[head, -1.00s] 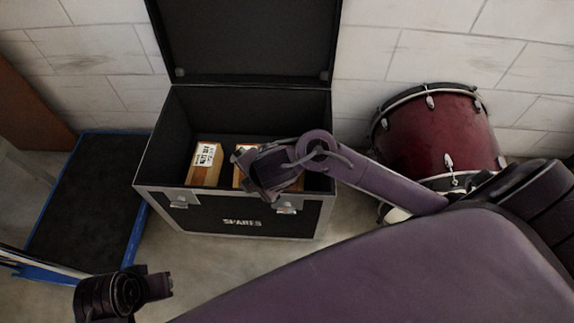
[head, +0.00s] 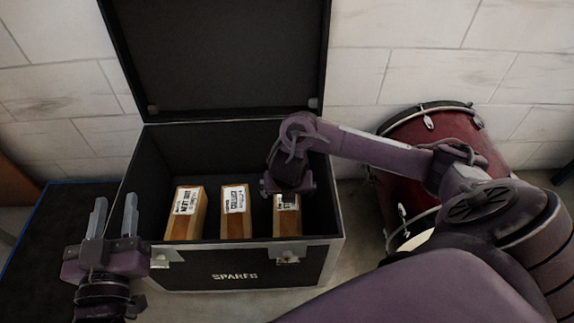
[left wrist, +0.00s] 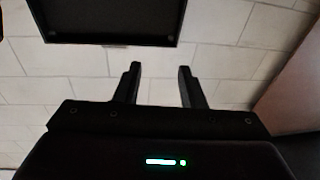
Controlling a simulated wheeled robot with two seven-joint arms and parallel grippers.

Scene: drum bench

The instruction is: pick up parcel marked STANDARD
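Three wooden-looking parcels with white labels stand in an open black case marked SPARES (head: 235,277). The right parcel (head: 288,224) has a label starting "ST"; the rest of it is hidden by my right gripper (head: 288,192). That gripper points down just over or in front of this parcel's top. Its fingers are not clear, and I cannot tell if it touches. The middle parcel (head: 235,222) seems to read COLLECT, the left parcel (head: 184,222) NEXT DAY. My left gripper (head: 115,217) is open and empty at the case's left front; its spread fingers show in the left wrist view (left wrist: 158,80).
The raised lid (head: 220,60) stands against a pale block wall. A dark red drum (head: 412,150) is right of the case, behind my right arm. A dark platform with a blue edge (head: 50,240) lies to the left.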

